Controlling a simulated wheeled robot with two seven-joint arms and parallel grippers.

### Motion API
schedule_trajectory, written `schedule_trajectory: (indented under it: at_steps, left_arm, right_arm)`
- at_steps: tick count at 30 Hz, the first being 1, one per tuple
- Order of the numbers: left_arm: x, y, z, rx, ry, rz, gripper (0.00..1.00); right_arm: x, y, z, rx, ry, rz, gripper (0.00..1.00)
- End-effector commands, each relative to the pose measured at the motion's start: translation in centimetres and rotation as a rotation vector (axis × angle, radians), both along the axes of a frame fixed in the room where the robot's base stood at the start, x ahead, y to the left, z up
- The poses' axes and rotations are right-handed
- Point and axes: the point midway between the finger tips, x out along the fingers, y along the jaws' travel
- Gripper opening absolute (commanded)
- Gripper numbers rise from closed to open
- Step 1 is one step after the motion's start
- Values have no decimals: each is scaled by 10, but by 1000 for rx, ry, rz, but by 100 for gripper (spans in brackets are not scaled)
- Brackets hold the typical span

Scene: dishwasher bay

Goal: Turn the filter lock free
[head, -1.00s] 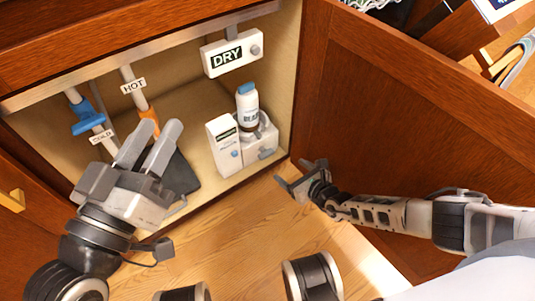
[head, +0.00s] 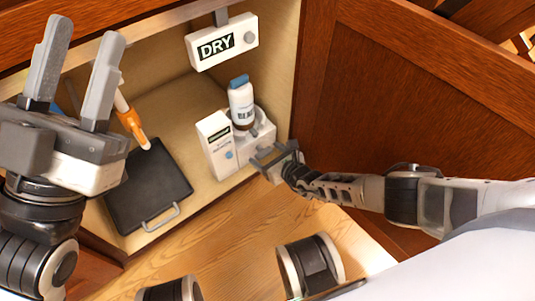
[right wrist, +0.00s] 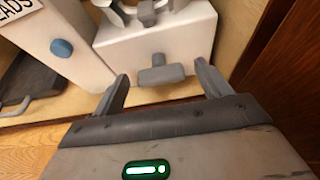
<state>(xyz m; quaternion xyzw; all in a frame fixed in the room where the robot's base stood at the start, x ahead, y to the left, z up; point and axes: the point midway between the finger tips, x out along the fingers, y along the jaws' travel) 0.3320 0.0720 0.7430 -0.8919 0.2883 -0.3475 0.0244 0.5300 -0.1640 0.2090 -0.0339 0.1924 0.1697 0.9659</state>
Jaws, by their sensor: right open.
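The white filter unit (head: 257,137) stands at the cabinet's front right with a bottle in its top. In the right wrist view, a grey T-shaped lock handle (right wrist: 161,73) sticks out of the unit's white front (right wrist: 190,45), its bar roughly level. My right gripper (head: 268,158) is open in front of the unit. In its wrist view the two fingers are on either side of the handle, with gaps on both sides. In the head view the gripper mostly hides the handle. My left gripper (head: 80,36) is open and empty, raised at the upper left.
A white box (head: 215,145) with a blue dot stands left of the unit. The bottle (head: 241,102) has a blue cap. A black tray (head: 150,185) lies at the cabinet's front left. A DRY box (head: 222,44) hangs above. The open door (head: 400,90) bounds the right side.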

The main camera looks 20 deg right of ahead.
Motion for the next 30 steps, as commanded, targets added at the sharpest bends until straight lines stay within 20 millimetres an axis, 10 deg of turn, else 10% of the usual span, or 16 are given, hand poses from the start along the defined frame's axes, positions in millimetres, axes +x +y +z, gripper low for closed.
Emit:
schedule_trajectory:
  at_steps: [6, 30]
  left_arm:
    - [0, 0, 0, 0, 1, 0, 36]
    - [5, 1, -8, -14, 76, -2, 36]
  right_arm:
    - [0, 0, 0, 0, -1, 0, 32]
    - [-1, 5, 0, -350, -129, 0, 32]
